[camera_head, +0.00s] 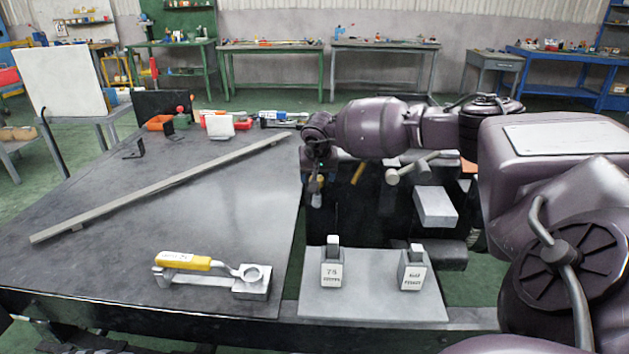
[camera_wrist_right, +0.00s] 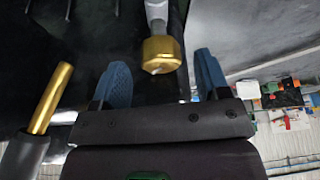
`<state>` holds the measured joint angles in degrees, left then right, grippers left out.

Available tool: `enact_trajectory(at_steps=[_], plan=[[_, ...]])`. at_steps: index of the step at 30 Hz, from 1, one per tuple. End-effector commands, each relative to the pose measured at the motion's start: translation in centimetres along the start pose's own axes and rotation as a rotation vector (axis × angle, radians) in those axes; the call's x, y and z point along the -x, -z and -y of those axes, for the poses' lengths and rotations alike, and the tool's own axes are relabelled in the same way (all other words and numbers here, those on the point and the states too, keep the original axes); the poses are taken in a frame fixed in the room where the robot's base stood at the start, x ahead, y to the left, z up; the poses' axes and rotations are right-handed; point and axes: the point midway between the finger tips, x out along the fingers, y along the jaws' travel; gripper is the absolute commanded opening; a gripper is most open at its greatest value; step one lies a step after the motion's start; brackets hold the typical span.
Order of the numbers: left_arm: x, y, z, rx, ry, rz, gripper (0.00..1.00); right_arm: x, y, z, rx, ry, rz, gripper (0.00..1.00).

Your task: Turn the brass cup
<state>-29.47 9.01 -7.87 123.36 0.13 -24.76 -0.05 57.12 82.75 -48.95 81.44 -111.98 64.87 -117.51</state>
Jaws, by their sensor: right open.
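In the right wrist view a brass cup (camera_wrist_right: 160,53), faceted with a pointed end, sits on the end of a grey stem. My right gripper (camera_wrist_right: 160,68) has its two blue fingers spread apart, one on each side of the cup, with a visible gap to each. In the head view my right arm reaches in from the right, and its gripper (camera_head: 316,182) points down beside the dark frame. Whether the fingers overlap the cup in depth is hard to tell. My left gripper is not in view.
A second brass cylinder (camera_wrist_right: 50,98) stands in a dark holder to the left in the wrist view. A yellow-handled tool (camera_head: 190,262) lies on the dark table (camera_head: 120,215). A grey plate (camera_head: 372,300) bears two labelled blocks. A long bar (camera_head: 165,187) crosses the table.

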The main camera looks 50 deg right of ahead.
Motion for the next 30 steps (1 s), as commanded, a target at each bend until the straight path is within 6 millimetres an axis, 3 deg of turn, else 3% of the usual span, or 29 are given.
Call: enact_trajectory(at_steps=[5, 16, 25, 30], plan=[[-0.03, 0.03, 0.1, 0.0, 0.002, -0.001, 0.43, -1.53, -0.05, 0.05, 0.0, 0.0, 0.001, 0.69], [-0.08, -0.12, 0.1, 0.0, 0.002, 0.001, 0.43, -1.68, 0.05, 0.03, -0.001, 0.002, -0.001, 0.67], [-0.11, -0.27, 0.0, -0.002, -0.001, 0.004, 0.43, -1.68, 0.04, 0.03, -0.001, 0.001, -0.001, 0.21], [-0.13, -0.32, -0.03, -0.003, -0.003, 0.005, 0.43, -1.7, 0.04, 0.08, -0.019, -0.006, 0.0, 0.19]])
